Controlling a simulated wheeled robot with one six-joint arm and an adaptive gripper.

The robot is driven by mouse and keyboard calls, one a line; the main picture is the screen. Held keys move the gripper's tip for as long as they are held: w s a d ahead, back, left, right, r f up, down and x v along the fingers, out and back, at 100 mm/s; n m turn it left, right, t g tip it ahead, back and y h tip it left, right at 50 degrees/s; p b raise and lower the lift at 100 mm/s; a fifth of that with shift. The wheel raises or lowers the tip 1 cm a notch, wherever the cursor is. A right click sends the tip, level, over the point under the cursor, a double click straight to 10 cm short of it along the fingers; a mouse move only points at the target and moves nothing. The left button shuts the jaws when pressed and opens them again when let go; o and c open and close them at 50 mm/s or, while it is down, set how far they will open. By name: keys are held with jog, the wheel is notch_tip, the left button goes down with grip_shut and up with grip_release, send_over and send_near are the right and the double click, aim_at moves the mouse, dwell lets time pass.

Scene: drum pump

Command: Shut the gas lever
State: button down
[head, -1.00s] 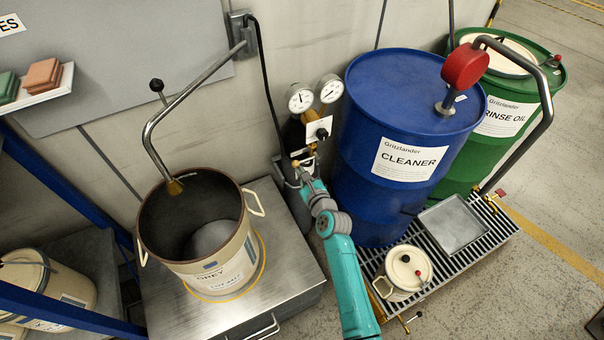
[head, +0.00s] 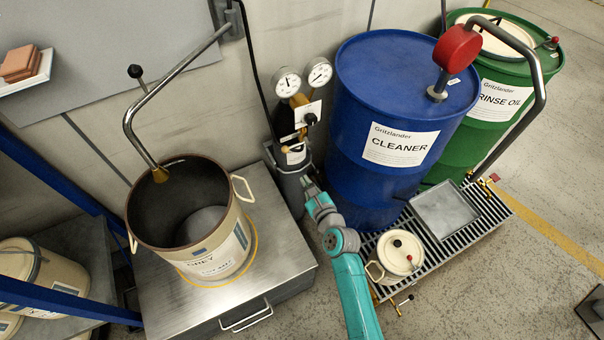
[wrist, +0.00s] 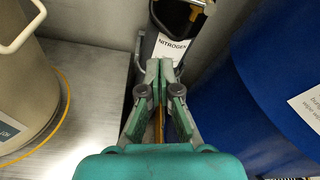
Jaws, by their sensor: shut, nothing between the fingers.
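The dark gas bottle (head: 288,130) stands against the wall, with a white NITROGEN label (wrist: 173,49) in the wrist view. On top are two round gauges (head: 288,82) and a white plate with a black knob or lever (head: 311,118). I cannot tell clearly whether that is the gas lever or how it is turned. My gripper (head: 305,182) is below the plate and in front of the bottle's lower part. In the wrist view my gripper (wrist: 159,68) is shut and empty, its fingertips just below the label. The bottle's top is cut off there.
The blue CLEANER drum (head: 385,130) stands close right of the bottle. A beige pail (head: 200,225) stands on the metal platform (head: 165,300) to the left, under a bent pipe (head: 150,130). A small lidded can (head: 402,252) is on the grating at right.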

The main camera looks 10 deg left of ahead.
jog(key=shift+v, duration=1.35)
jog(key=s+d+f+n+t+h, duration=0.1)
jog(key=s+d+n+h, duration=0.1)
jog(key=s+d+n, duration=0.75)
jog(key=s+d+n+h, duration=0.25)
jog(key=s+d, duration=0.45)
jog(key=s, duration=0.8)
jog(key=s+d+r+n+h, duration=0.1)
jog(key=s+d+r+n, duration=0.1)
jog(key=s+r+n, duration=0.5)
jog(key=s+d+r+n+h, duration=0.2)
jog(key=s+r+n, duration=0.5)
jog(key=s, duration=0.5)
jog(key=shift+s+d+r, duration=0.2)
jog(key=shift+d+r, duration=0.5)
jog(key=shift+r, duration=0.2)
